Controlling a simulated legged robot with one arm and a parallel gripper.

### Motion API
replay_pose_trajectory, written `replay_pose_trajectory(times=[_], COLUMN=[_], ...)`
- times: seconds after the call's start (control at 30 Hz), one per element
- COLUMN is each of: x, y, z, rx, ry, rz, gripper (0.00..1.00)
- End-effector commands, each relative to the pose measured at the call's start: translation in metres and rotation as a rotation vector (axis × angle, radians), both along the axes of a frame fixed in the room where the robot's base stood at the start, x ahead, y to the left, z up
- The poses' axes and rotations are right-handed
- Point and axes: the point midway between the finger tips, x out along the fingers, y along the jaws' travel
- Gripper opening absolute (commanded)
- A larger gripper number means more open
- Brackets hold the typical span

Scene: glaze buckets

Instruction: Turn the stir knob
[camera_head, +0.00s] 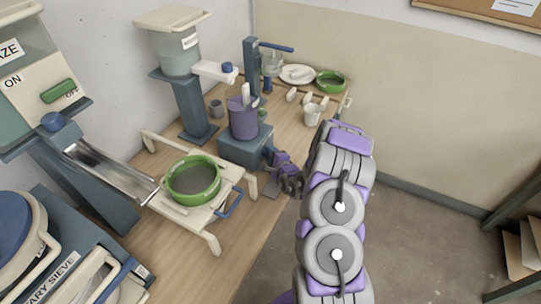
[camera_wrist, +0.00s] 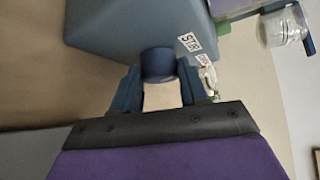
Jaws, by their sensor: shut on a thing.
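The stir knob (camera_wrist: 157,62) is a dark blue round knob on the front of a blue-grey stirrer base (camera_wrist: 120,20), beside a white label that appears to read STIR. My gripper (camera_wrist: 160,80) has its two dark blue fingers on either side of the knob and is shut on it. In the head view my gripper (camera_head: 269,155) is at the right side of the stirrer base (camera_head: 240,150). The knob is hidden there by my gripper. A purple bucket (camera_head: 243,120) with a white rod in it stands on the base.
A cream rack (camera_head: 240,187) with a green-rimmed bowl (camera_head: 194,178) stands on the table to the left. A cup (camera_head: 313,115), a white plate (camera_head: 297,74) and another green bowl (camera_head: 330,80) stand behind. Open floor lies to the right.

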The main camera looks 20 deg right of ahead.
Motion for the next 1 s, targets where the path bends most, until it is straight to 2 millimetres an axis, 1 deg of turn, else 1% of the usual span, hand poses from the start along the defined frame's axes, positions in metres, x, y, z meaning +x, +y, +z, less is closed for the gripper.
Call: replay_pose_trajectory(times=[0.03,0.13,0.57,1.0], x=[-0.0008,-0.0009,-0.0007,0.0002], y=[0.0007,0.0008,0.0007,0.0012], z=[-0.0017,-0.002,0.0001,0.0029], rx=[0.001,0.001,0.029,0.13], ry=[0.004,0.005,0.029,0.11], rz=[0.001,0.001,0.0,0.002], gripper=[0.22,0.13,0.13,0.13])
